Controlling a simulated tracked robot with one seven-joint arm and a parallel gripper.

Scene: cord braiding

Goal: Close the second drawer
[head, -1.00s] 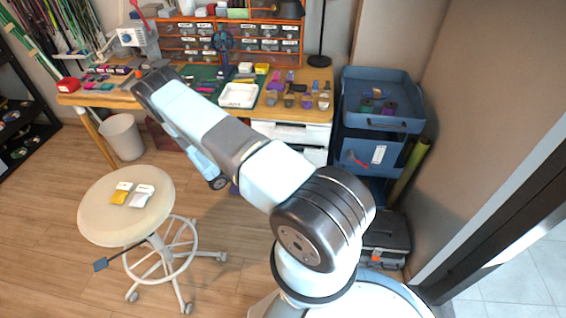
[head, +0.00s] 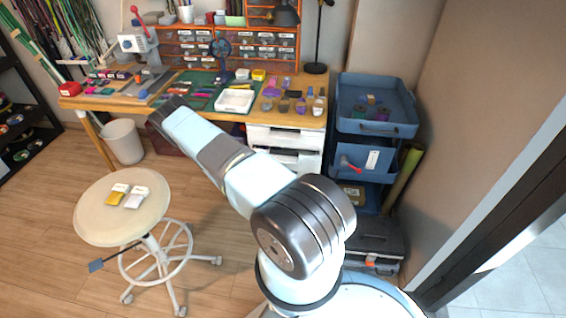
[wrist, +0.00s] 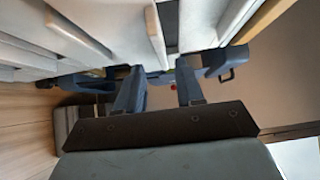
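The white drawer unit (head: 287,135) stands under the right end of the workbench, right of my arm in the head view. Its upper front looks flush, and a lower drawer (head: 298,158) seems pulled out, with a dark gap above it. In the wrist view, pale drawer fronts (wrist: 155,35) fill the upper left and appear tilted, with a dark gap beside them. My gripper (wrist: 160,70) is open and empty, its two blue fingers apart just below the drawer fronts. I cannot tell whether they touch. The head view hides the gripper behind my arm.
A blue tiered cart (head: 375,130) stands right of the drawers, with a black case (head: 365,245) below it. A round stool (head: 122,208) and a white bin (head: 122,138) are at the left. The workbench (head: 265,112) holds many small items. Floor between stool and drawers is clear.

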